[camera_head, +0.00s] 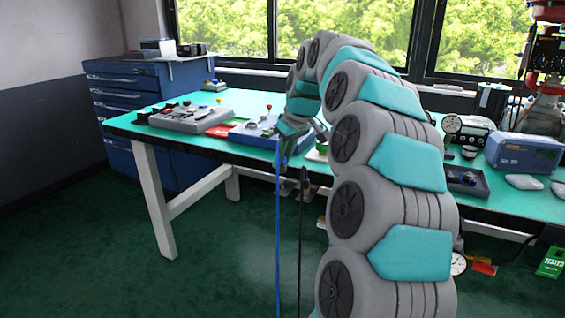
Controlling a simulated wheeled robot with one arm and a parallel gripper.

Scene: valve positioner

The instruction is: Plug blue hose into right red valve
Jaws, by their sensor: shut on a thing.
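My gripper (288,148) is at the middle of the view, above the front edge of the green-topped table (190,150). It is shut on the blue hose (278,230), which hangs straight down from the fingers past the table edge and out of the bottom of the view. The hose's upper end is hidden in the gripper. A valve assembly with red parts (549,13) stands at the far right, apart from my gripper and cut off by the picture's edge. I cannot tell where its hose port is.
A black hose (300,225) hangs beside the blue one. Grey and blue devices (190,118) with small knobs lie left on the table. My arm hides the table's middle.

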